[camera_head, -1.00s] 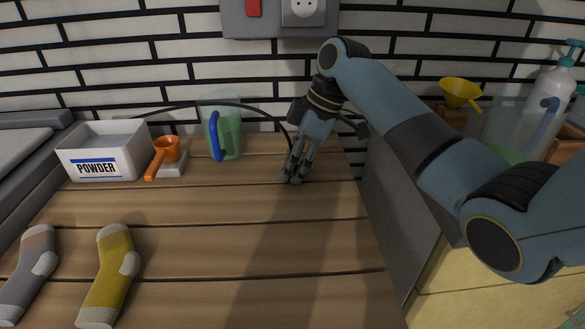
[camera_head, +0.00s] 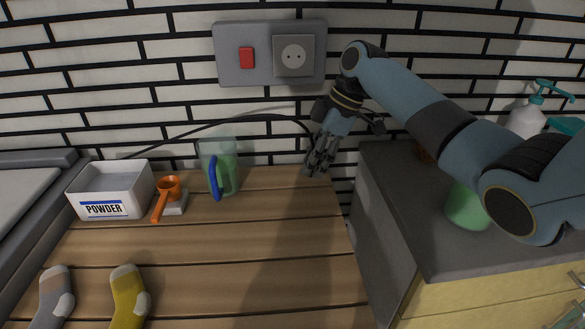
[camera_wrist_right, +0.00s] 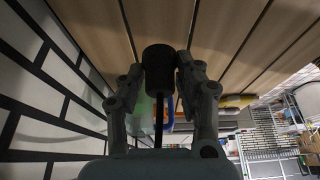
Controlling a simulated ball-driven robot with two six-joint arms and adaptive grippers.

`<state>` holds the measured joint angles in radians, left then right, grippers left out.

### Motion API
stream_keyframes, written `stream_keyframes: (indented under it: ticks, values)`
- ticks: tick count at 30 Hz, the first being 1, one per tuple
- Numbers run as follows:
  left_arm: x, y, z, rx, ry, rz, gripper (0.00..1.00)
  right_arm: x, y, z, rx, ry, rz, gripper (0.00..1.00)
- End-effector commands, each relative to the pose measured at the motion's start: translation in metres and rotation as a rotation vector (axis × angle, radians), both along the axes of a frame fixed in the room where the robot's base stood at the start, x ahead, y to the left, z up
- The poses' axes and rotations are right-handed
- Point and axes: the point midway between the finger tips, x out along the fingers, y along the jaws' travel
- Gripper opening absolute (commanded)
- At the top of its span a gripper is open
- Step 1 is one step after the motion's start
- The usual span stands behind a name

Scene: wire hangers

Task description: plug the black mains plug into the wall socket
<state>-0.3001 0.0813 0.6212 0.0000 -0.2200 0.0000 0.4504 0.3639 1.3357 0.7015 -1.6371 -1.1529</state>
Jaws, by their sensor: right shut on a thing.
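The wall socket (camera_head: 294,55) is a round two-hole outlet on a grey panel on the brick wall, beside a red switch (camera_head: 246,58). My right gripper (camera_head: 318,172) is below and slightly right of the socket, near the table's back right edge, fingers pointing down. In the right wrist view it is shut on the black plug (camera_wrist_right: 158,68), whose cord runs back between the fingers. The black cable (camera_head: 230,119) arcs along the wall from the left to the gripper in the head view. The plug's pins are not visible. My left gripper is not in view.
Two socks (camera_head: 128,298) lie in front. A dark-topped cabinet (camera_head: 400,235) is at right. The table's middle is clear.

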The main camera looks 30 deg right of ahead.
Motion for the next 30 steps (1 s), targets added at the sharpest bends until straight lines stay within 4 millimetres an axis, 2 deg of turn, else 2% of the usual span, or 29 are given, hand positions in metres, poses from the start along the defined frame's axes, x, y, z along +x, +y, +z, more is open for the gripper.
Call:
stream_keyframes:
  ticks: [1,3,10,25,30]
  values:
    - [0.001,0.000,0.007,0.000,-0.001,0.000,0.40,0.001,-0.011,0.009,-0.002,0.001,-0.002,0.07]
    - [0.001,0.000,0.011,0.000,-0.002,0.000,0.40,0.001,-0.022,0.015,-0.001,0.000,-0.001,0.07]
    - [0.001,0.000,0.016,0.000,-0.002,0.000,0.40,0.002,-0.043,0.026,0.001,0.000,0.000,0.07]
    - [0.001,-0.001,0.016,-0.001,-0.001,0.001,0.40,0.003,-0.046,0.027,0.000,-0.002,0.001,0.07]
    - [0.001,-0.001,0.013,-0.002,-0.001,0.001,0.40,0.014,-0.043,0.016,-0.041,-0.087,-0.014,0.07]
